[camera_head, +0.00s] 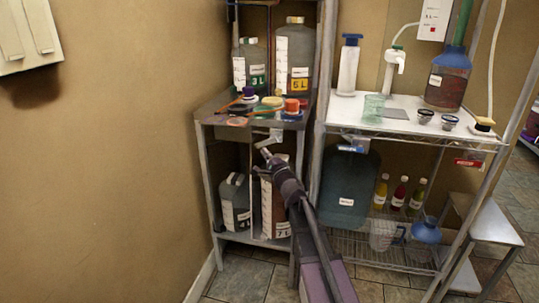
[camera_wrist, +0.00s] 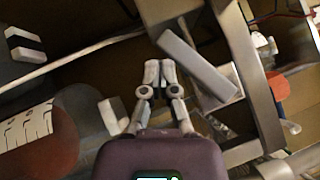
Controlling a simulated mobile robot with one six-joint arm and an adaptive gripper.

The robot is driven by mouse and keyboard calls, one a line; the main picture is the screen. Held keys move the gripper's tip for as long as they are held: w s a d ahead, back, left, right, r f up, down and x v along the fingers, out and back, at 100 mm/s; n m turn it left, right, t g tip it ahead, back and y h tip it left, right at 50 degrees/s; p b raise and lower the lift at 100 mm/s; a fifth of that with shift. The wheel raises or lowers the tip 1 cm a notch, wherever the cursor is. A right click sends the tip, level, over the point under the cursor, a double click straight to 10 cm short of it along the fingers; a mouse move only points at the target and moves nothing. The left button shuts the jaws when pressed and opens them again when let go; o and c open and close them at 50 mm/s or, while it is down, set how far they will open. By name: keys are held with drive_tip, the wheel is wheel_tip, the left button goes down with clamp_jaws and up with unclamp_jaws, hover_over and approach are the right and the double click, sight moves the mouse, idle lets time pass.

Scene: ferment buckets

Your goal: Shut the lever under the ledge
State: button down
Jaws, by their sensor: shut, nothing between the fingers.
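In the wrist view a flat grey bar, which looks like the lever (camera_wrist: 197,64), lies diagonally just right of my fingertips. Its lower right end meets a pale metal piece by the frame. My gripper (camera_wrist: 160,70) is shut and empty, its fingertips together close to the bar's upper left end; I cannot tell if they touch. In the head view my gripper (camera_head: 265,153) reaches under the front edge of the left stand's upper shelf, the ledge (camera_head: 213,108). A small pale piece, likely the lever (camera_head: 274,134), shows just above my fingertips there.
A brown-filled container (camera_head: 281,214) stands behind my gripper on the lower shelf, with a grey jug (camera_head: 235,203) to its left. Small caps and tools lie on the upper shelf. The wire rack (camera_head: 397,122) stands close on the right. Floor at left is clear.

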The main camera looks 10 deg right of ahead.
drive_tip(key=shift+w+a+r+p, duration=0.3)
drive_tip(key=shift+a+r+p, duration=0.1)
drive_tip(key=shift+a+r, duration=0.2)
drive_tip(key=shift+f, duration=0.2)
drive_tip(key=s+a+f+b, duration=0.1)
drive_tip(key=s+f+b, duration=0.6)
drive_tip(key=f+b, duration=0.3)
drive_tip(key=shift+s+f+b, duration=0.2)
drive_tip(key=shift+f+b, duration=0.1)
drive_tip(key=shift+b, duration=0.1)
drive_tip(key=shift+a, duration=0.1)
idle(0.5)
